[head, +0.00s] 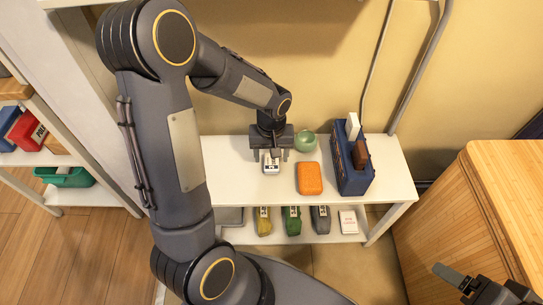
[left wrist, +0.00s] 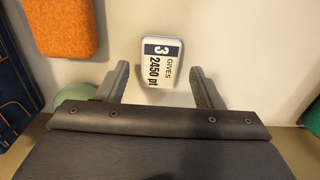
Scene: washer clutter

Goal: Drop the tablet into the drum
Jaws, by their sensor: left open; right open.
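A small white tablet (head: 271,166) with a dark blue printed label lies on the white shelf top. In the left wrist view the tablet (left wrist: 167,62) sits between and slightly beyond the fingertips, with clear gaps on both sides. My left gripper (head: 269,154) points down over the tablet with its fingers apart; the left wrist view shows it open and empty (left wrist: 160,72). My right gripper (head: 484,284) is at the bottom right, open and empty, far from the tablet. No drum can be made out in these views.
An orange block (head: 310,178), a green round object (head: 305,141) and a blue holder (head: 352,165) stand right of the tablet on the white shelf (head: 230,170). Several small items lie on the lower shelf. A wooden cabinet (head: 450,215) stands at the right. A side shelf is at left.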

